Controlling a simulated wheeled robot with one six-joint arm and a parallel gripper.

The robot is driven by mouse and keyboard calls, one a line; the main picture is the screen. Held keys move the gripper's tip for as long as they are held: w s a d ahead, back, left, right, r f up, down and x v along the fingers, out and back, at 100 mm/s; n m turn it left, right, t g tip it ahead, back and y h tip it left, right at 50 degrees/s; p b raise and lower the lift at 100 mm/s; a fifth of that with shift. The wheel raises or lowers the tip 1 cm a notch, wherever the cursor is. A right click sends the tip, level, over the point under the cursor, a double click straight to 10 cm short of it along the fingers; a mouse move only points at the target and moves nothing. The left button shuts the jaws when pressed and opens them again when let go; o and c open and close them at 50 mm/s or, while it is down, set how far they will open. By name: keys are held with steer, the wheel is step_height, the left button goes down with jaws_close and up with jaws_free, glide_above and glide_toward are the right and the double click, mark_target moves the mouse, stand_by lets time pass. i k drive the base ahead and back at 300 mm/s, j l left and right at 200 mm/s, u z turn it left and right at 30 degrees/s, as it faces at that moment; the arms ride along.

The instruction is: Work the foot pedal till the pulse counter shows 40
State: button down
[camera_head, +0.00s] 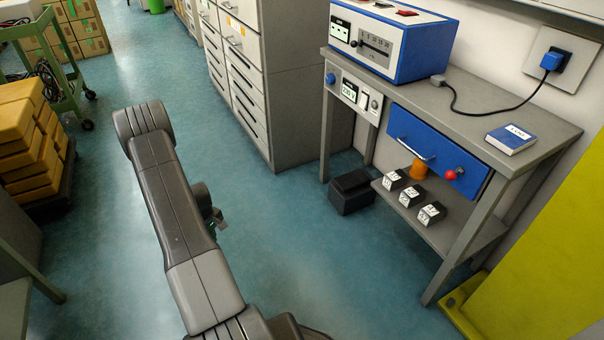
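A black block-like unit, apparently the foot pedal (352,191), stands on the floor beside the grey bench's left legs. A blue instrument with a white front (392,46) stands on the bench; its small dark display (340,29) is too small to read. I cannot tell whether it is the pulse counter. A second small display (349,91) sits in a panel under the bench top, also hard to read. My gripper (215,217) shows only in part behind my arm, above the floor, left of the pedal and apart from it. Its fingers are mostly hidden.
The grey bench (478,104) has a blue drawer (437,151) and a lower shelf with several small labelled blocks and an orange cylinder (418,169). A grey drawer cabinet (290,95) stands behind. Yellow crates (28,140) are at left. Open floor lies between.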

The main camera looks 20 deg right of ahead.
mark_target(355, 179)
steer(key=u, duration=0.45)
steer(key=l+u, duration=0.1)
steer(key=u, duration=0.8)
steer(key=l+u, duration=0.1)
steer(key=u, duration=0.8)
steer(key=l+u, duration=0.1)
steer(key=u, duration=0.35)
steer(key=k+l+u, duration=0.1)
steer(key=u, duration=0.25)
steer(key=l+u, duration=0.1)
steer(key=u, duration=0.25)
steer(key=k+u, duration=0.15)
steer(key=u, duration=0.2)
steer(key=k+l+z, duration=0.3)
steer(key=z, duration=0.55)
steer(key=k+l+z, duration=0.1)
steer(key=z, duration=0.5)
steer(key=l+z, duration=0.1)
steer(key=z, duration=0.45)
steer(key=l+z, duration=0.1)
steer(key=z, duration=0.45)
steer(key=l+z, duration=0.15)
steer(key=z, duration=0.45)
steer(key=l+z, duration=0.1)
steer(key=z, duration=0.45)
steer(key=l+z, duration=0.1)
steer(key=z, duration=0.45)
steer(key=l+z, duration=0.1)
steer(key=z, duration=0.5)
steer(key=i+j, duration=0.05)
